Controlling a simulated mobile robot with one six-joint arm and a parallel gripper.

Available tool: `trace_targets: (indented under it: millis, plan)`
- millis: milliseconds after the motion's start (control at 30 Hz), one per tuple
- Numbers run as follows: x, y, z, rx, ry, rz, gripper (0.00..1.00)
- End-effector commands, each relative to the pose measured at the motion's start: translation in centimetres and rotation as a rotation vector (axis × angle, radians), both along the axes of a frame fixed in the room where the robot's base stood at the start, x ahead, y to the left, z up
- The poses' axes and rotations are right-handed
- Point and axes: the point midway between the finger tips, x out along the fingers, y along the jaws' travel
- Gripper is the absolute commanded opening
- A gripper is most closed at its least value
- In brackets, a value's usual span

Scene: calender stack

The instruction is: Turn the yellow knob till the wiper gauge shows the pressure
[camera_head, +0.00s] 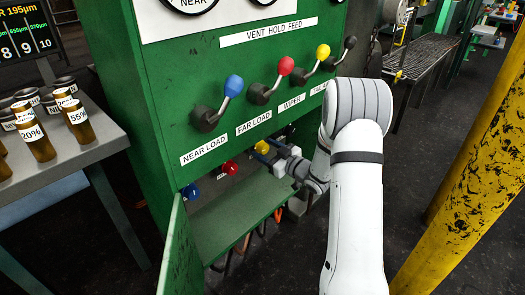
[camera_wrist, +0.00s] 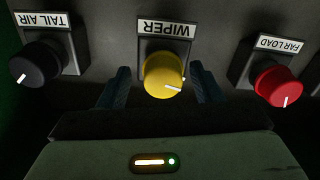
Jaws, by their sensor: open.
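The yellow knob (camera_wrist: 165,76) sits under a WIPER label (camera_wrist: 165,29), which appears upside down in the wrist view. Its white pointer mark is toward the right of the picture. My gripper (camera_wrist: 163,88) is open, with one finger on each side of the yellow knob; I cannot tell whether they touch it. In the head view the yellow knob (camera_head: 262,147) shows inside the open green cabinet, with my gripper (camera_head: 272,153) at it. The wiper gauge's reading is not visible; only lower parts of dials (camera_head: 190,4) show at the top edge.
A red knob (camera_wrist: 277,86) labelled FAR LOAD and a black knob (camera_wrist: 38,64) labelled TAIL AIR flank the yellow one. A blue knob (camera_head: 190,191) is lower left. Coloured levers (camera_head: 234,85) stick out above. The open cabinet door (camera_head: 176,250) stands at the left.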

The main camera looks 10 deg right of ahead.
Motion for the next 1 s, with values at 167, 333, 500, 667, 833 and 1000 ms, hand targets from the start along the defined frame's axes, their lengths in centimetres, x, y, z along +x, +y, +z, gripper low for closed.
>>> trace_targets:
  millis: [167, 333, 500, 667, 833, 1000]
  plan:
    - [1.03, 1.05, -0.03, 0.0, 0.0, 0.004, 0.59]
    - [1.14, 1.25, 0.03, 0.001, 0.001, 0.006, 0.59]
    - [1.11, 1.28, 0.03, 0.001, 0.001, 0.007, 0.53]
    - [1.1, 1.3, 0.02, 0.0, 0.0, 0.007, 0.39]
    - [1.11, 1.31, 0.03, 0.0, 0.0, 0.007, 0.26]
    - [1.12, 1.29, 0.05, 0.001, 0.001, 0.007, 0.14]
